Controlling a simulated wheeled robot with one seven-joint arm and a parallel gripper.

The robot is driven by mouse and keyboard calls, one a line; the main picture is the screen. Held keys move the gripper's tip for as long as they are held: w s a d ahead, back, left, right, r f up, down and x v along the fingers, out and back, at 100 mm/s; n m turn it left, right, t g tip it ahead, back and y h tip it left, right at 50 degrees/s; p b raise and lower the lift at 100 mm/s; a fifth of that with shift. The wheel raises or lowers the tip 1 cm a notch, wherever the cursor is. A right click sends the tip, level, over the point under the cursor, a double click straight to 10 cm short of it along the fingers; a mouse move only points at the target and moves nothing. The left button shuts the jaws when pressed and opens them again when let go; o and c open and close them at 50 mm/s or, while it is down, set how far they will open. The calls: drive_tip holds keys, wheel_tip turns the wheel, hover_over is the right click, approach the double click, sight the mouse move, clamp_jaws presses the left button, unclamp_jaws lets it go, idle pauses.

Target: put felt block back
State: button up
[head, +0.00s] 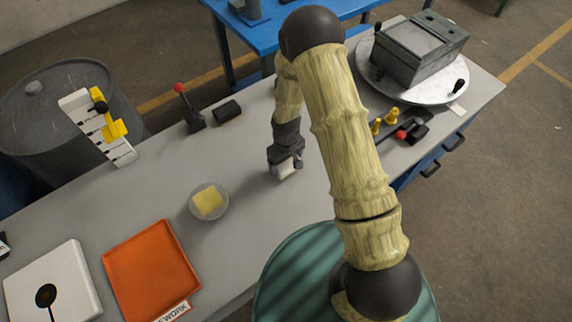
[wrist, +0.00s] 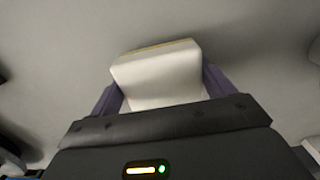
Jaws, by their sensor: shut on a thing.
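My gripper (head: 285,163) is over the middle of the grey workbench, to the right of the round dish. Its jaws are shut on an off-white block, which I take to be the felt block (wrist: 158,78). In the wrist view the block sits between the two dark purple fingers, with a thin tan strip along its far edge. In the head view only a small pale part of it shows below the jaws. I cannot tell whether it touches the bench. A round dish (head: 222,213) holds a yellow square pad (head: 207,201).
An orange tray (head: 150,270) and a white panel with a black disc (head: 45,290) lie at the lower left. A red-knobbed lever (head: 190,110) and a black block (head: 227,110) stand behind. A vise (head: 420,45) and small yellow parts (head: 391,116) are right.

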sight(286, 166)
drive_tip(key=shift+f, duration=1.4)
drive_tip(key=shift+f, duration=0.15)
drive_tip(key=o, duration=0.9)
drive_tip(key=shift+o, duration=0.2)
wheel_tip(286, 166, up, 12)
drive_tip(key=shift+r+b, duration=0.15)
drive_tip(key=shift+b, duration=1)
